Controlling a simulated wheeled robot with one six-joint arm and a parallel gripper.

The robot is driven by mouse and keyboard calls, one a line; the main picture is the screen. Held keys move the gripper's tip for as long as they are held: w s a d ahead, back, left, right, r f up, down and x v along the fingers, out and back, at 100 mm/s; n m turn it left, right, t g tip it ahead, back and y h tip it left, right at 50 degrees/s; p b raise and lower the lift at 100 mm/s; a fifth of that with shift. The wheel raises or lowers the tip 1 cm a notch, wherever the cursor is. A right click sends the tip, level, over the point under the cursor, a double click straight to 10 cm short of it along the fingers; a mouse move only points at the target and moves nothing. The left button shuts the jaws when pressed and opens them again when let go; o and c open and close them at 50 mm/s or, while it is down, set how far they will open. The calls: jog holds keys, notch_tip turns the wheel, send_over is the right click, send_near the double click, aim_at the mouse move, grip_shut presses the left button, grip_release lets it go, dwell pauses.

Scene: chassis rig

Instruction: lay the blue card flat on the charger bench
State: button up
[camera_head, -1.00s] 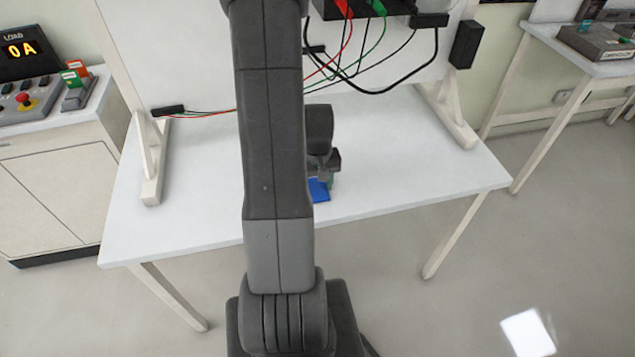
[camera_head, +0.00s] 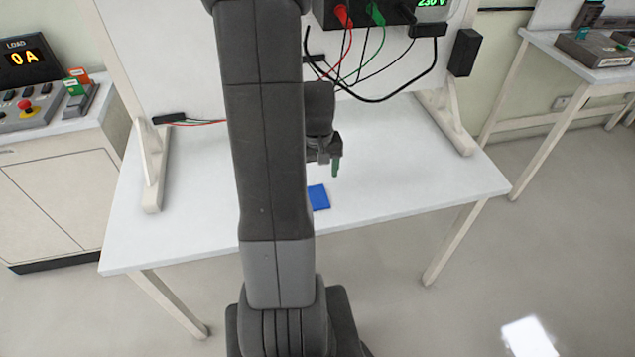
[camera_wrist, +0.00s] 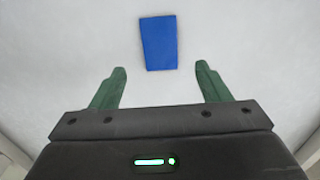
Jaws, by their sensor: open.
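The blue card (camera_head: 319,197) lies flat on the white top of the charger bench (camera_head: 400,190), near its front edge. My arm hides its left part in the head view. In the wrist view the whole card (camera_wrist: 159,43) shows beyond my fingertips, with bare bench around it. My gripper (camera_wrist: 161,80) is open, its two green fingers apart with nothing between them. In the head view my gripper (camera_head: 335,168) is above the bench, behind the card and clear of it.
A panel with a meter box (camera_head: 385,12) and hanging red, green and black cables stands at the bench's back. Its wooden feet (camera_head: 152,185) rest on the bench. A load console (camera_head: 35,105) is at the left, another table (camera_head: 590,60) at the right. The bench's right front is clear.

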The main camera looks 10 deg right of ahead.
jog(key=shift+r, duration=2.25)
dwell(0.4)
